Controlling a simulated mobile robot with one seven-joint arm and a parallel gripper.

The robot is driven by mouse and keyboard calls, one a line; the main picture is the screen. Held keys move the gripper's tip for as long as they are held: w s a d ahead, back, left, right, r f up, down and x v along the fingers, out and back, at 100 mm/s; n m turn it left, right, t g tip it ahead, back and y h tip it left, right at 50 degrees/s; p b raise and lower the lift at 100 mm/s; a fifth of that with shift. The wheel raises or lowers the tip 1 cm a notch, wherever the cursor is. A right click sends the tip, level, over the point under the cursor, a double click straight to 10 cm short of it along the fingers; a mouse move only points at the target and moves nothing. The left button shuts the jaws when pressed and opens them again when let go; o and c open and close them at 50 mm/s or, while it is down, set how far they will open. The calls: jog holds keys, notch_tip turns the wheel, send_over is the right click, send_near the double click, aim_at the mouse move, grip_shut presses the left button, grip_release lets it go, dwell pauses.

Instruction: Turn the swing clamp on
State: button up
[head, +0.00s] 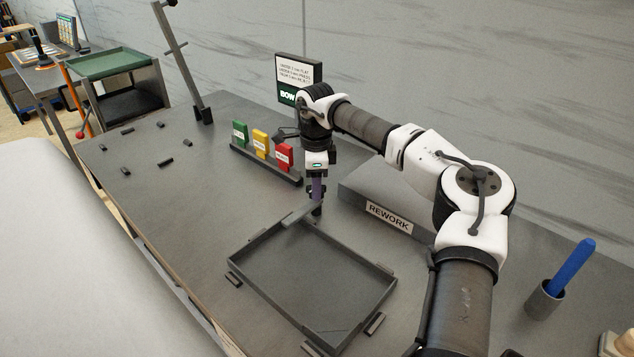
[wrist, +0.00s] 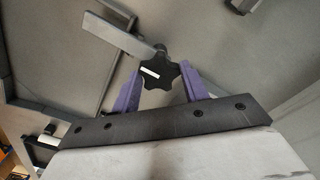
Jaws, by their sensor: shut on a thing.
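The swing clamp shows in the wrist view as a black lobed knob (wrist: 160,71) with a white mark and a flat grey arm (wrist: 118,37). My gripper (head: 317,194) points down at the clamp by the tray's far corner. Its purple fingers (wrist: 161,82) are shut on the knob from both sides. In the head view the clamp arm (head: 300,215) reaches left from below my gripper, over the corner of the dark grey tray (head: 245,285). I cannot tell whether the arm touches the tray rim. My gripper hides the knob in the head view.
A rack with green, yellow and red cards (head: 261,144) stands behind the tray. A grey block labelled REWORK (head: 389,217) is close on the right. A cup (head: 544,299) with a blue stick stands far right. The bench (head: 180,215) left of the tray is mostly clear.

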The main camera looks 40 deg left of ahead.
jog(key=o, duration=1.4)
jog(key=shift+r, duration=0.1)
notch_tip(320, 180, up, 14)
jog(key=b, duration=0.2)
jog(key=shift+f, duration=0.2)
